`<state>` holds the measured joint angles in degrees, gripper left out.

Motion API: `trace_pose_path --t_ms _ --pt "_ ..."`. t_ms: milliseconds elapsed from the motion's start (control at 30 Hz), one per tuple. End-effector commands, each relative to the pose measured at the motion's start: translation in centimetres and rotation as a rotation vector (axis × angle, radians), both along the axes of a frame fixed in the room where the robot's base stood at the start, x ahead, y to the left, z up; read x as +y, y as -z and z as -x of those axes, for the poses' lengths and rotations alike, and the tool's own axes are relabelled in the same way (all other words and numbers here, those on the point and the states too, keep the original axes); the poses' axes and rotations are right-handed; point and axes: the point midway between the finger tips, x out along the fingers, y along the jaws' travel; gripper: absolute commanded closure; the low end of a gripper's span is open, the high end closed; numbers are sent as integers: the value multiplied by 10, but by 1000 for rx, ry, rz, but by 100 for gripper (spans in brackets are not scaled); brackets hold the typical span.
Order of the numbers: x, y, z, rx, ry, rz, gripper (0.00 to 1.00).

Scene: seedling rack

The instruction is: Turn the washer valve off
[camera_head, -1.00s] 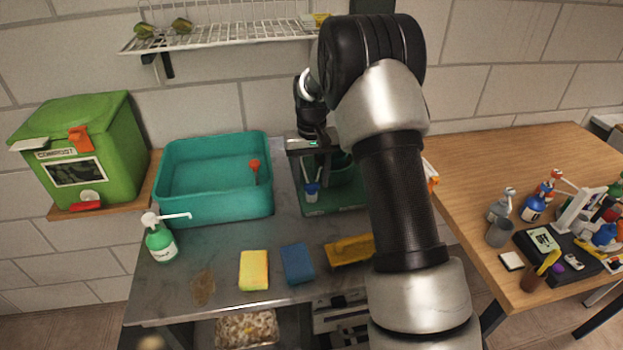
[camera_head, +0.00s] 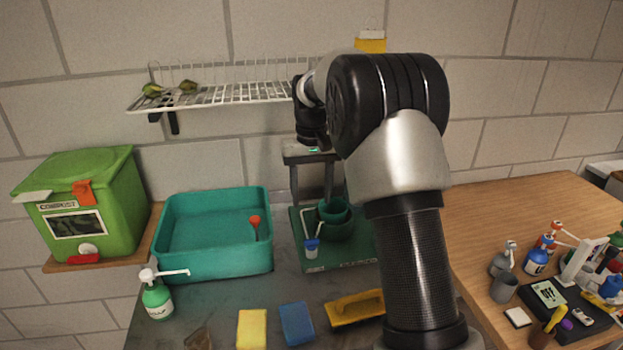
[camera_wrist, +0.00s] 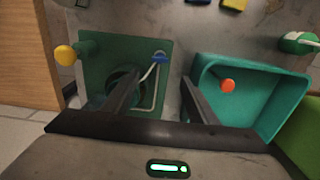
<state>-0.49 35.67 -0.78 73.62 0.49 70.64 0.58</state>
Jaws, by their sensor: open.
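The washer is a green base plate (camera_head: 340,256) with green round bowls (camera_head: 336,222), a thin white bent tube and a blue-topped part (camera_head: 312,244) at its front left. In the wrist view the plate (camera_wrist: 100,50) shows at left, with the blue part (camera_wrist: 159,57) on the tube and a yellow round knob (camera_wrist: 65,55) on a green stem at the plate's edge. I cannot tell which of these is the valve. My gripper (camera_head: 311,200) is open and empty above the washer, its fingers pointing down. In the wrist view my gripper (camera_wrist: 160,85) has its fingers apart, touching nothing visible.
A teal basin (camera_head: 171,262) with a red-orange knobbed piece (camera_head: 255,222) stands left of the washer. A wire rack (camera_head: 215,97) hangs behind. Sponges (camera_head: 252,328) and a yellow brush (camera_head: 355,307) lie in front. A cluttered wooden table (camera_head: 490,225) is at right.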

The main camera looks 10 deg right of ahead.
Motion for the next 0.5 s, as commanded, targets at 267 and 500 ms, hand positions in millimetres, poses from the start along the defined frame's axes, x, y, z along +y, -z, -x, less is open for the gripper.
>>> trace_pose_path --t_ms 267,500 --pt "0 -38 0 -1 0 0 47" --pt "0 -42 0 1 0 0 47"
